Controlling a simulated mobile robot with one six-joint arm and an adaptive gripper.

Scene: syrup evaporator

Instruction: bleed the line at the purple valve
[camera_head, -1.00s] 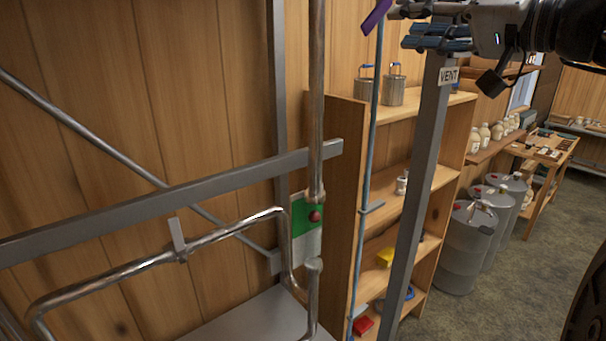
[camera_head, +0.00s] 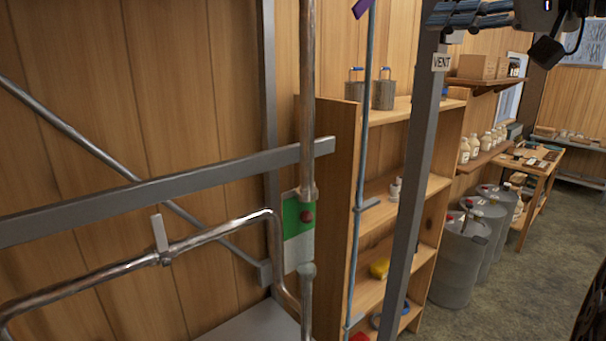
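A purple handle (camera_head: 361,8) shows at the top edge on a thin blue-grey vertical pipe (camera_head: 361,150); most of it is cut off by the frame. My gripper (camera_head: 455,14) is at the top edge, to the right of the purple handle and apart from it in the picture.
A metal pipe with a small grey lever (camera_head: 159,232) and a grey crossbar (camera_head: 150,195) stand at the left. A wooden shelf (camera_head: 335,130) with metal cans is behind the post. Grey drums (camera_head: 455,260) stand at the right. Some floor (camera_head: 530,265) is clear.

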